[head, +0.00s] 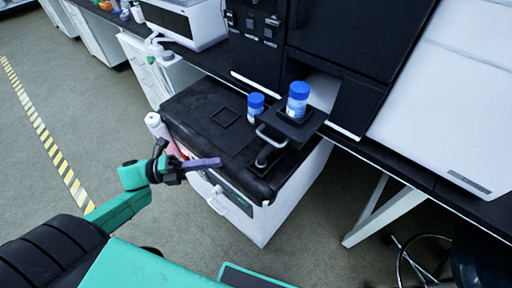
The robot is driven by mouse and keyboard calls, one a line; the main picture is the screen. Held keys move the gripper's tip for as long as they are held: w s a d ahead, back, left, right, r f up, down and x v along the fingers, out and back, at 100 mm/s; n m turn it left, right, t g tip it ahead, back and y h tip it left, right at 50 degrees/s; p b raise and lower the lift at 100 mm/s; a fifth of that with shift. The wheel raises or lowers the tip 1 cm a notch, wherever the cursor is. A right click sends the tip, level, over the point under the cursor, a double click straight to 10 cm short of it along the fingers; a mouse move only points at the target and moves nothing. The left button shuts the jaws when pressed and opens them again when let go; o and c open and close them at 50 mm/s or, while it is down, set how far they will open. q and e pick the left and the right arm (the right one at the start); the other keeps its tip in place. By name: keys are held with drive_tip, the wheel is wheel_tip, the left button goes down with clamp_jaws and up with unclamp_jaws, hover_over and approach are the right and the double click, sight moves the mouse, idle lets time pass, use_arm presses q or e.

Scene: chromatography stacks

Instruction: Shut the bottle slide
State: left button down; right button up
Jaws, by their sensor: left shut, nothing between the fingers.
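The bottle slide (298,127) is a black tray sticking out of the dark instrument stack above the black-topped cabinet. A metal loop handle (270,136) is on its front left side. A blue-capped bottle (297,101) stands in the slide. A second blue-capped bottle (256,107) stands just left of it; its base is partly hidden. My left gripper (219,162) is shut and empty, in front of the cabinet's left front edge. It is apart from the slide, to the lower left of the handle. My right gripper is not in view.
The white cabinet with a black top (213,111) stands below the slide. A white bottle with pinkish contents (160,131) is at its left side. The instrument stack (345,40) rises behind. A stool (420,262) is at lower right. Open floor lies left.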

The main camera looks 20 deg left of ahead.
use_arm(q)
drive_tip(key=x, duration=0.5)
drive_tip(key=p+x, duration=0.1)
drive_tip(key=x, duration=0.2)
drive_tip(key=shift+w+d+r, duration=0.1)
drive_tip(key=shift+w+r, duration=0.05)
drive_tip(key=shift+r, duration=0.15)
drive_tip(key=w, duration=0.1)
drive_tip(key=w+d, duration=0.2)
drive_tip(key=w, duration=0.1)
drive_tip(key=shift+r, duration=0.25)
